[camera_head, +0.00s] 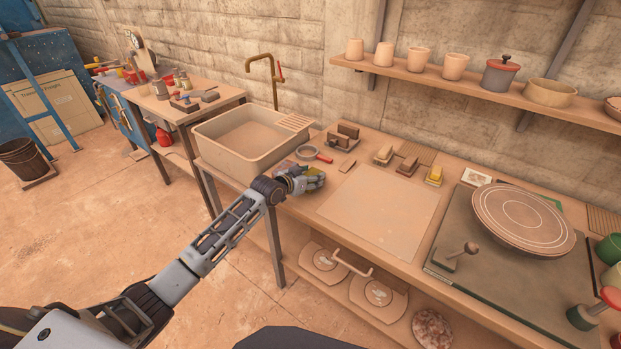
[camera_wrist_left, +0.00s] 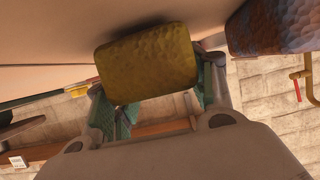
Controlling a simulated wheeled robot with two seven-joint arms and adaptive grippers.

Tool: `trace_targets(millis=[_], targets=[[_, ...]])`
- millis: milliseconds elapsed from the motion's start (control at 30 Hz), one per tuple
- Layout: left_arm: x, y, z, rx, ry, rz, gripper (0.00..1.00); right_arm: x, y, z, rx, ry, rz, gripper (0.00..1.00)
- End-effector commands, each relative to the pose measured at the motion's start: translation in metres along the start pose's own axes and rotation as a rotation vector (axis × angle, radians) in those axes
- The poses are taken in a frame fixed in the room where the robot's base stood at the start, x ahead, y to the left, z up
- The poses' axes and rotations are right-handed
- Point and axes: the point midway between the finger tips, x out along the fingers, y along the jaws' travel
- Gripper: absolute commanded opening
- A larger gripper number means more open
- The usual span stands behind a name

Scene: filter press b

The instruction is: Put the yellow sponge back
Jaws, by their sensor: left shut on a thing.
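My left gripper (camera_head: 314,179) is over the counter's front part, just right of the sink. It is shut on a yellow sponge (camera_wrist_left: 150,62), which fills the middle of the left wrist view between the green-padded fingers (camera_wrist_left: 104,112). In the head view only a little yellow shows at the fingertips, and most of the sponge is hidden by the hand. Another yellow block (camera_head: 434,174) sits at the back of the counter, right of several brushes. My right gripper is not in view.
The sink (camera_head: 245,139) with a brass tap (camera_head: 262,60) is left of the hand. A red-handled round tool (camera_head: 309,153) lies behind it. A pale board (camera_head: 380,208) lies bare to its right. Brushes (camera_head: 407,166) stand behind the board, and a round wheel (camera_head: 522,218) is farther right.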

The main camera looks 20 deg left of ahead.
Motion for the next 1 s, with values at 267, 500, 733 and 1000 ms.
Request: trace_targets(millis=[267, 500, 733, 1000], targets=[[0.0016, -0.0001, 0.0040, 0.000, 0.001, 0.000, 0.37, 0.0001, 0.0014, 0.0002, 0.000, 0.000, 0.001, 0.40], [0.0026, -0.0003, 0.0063, 0.000, 0.001, 0.000, 0.37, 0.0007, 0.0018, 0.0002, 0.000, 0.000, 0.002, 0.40], [0.0026, -0.0003, 0.0064, 0.000, 0.001, 0.000, 0.76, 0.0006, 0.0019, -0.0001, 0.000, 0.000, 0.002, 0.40], [0.0026, -0.0004, 0.0064, 0.000, 0.001, -0.001, 0.76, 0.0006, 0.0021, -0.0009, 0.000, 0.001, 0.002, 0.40]])
